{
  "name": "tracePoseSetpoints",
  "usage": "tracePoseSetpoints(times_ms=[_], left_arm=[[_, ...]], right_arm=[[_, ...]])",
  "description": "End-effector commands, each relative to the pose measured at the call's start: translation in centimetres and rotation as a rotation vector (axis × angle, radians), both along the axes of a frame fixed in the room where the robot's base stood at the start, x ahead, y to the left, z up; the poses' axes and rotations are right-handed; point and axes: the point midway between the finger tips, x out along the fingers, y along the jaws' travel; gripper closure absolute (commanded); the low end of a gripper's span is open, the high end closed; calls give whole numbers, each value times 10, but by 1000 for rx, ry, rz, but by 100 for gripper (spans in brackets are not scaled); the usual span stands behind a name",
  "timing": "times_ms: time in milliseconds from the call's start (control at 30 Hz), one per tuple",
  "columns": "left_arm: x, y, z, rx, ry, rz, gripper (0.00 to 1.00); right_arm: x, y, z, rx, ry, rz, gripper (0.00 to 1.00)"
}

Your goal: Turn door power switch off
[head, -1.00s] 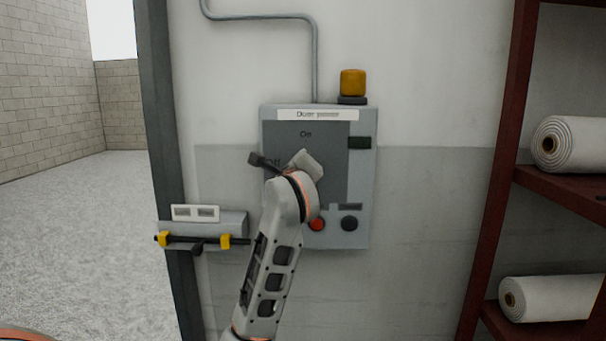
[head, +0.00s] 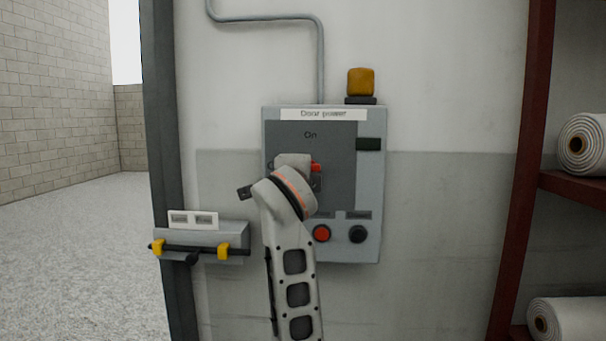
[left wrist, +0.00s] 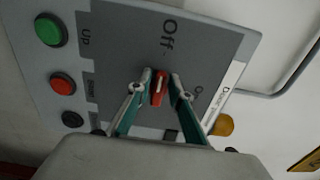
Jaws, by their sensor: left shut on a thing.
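The grey door power box (head: 370,200) hangs on the wall in the head view, with "On" at the top of its dark panel. Its red rotary switch (head: 316,167) shows just past my left gripper (head: 306,172). In the left wrist view the red switch handle (left wrist: 158,88) sits between the two fingertips of my left gripper (left wrist: 160,92), which is shut on it. There the handle lies along the line toward the "Off" label (left wrist: 170,38), with "On" to its side. In the head view my gripper hides "Off" and most of the switch. My right gripper is not in view.
A red button (head: 322,233) and a black button (head: 357,234) sit below the switch. A green button (left wrist: 50,30) shows in the left wrist view. A yellow lamp (head: 361,82) tops the box. A barred wall fixture (head: 215,240) is left; a red shelf (head: 575,190) holds rolls right.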

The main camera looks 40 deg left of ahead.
Motion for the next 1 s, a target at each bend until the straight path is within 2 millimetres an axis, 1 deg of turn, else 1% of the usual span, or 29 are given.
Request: tracePoseSetpoints(times_ms=[33,200,567,600,633,867,933,1000], left_arm=[[3,-3,-7,-14,3,-8,100],[3,-3,-5,-29,-7,-9,100],[3,-4,-4,-31,-9,-10,100],[3,-4,-4,-31,-9,-10,73],[3,-4,-4,-29,-10,-10,71],[1,-2,-2,-28,-12,-5,71],[1,-2,-1,-27,-13,-4,71],[1,-2,2,-26,-15,-4,71]], right_arm=[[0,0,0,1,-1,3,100],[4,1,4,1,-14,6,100],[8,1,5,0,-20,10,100],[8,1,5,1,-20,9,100],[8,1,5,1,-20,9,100],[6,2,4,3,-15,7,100],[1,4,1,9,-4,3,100],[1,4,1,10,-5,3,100]])
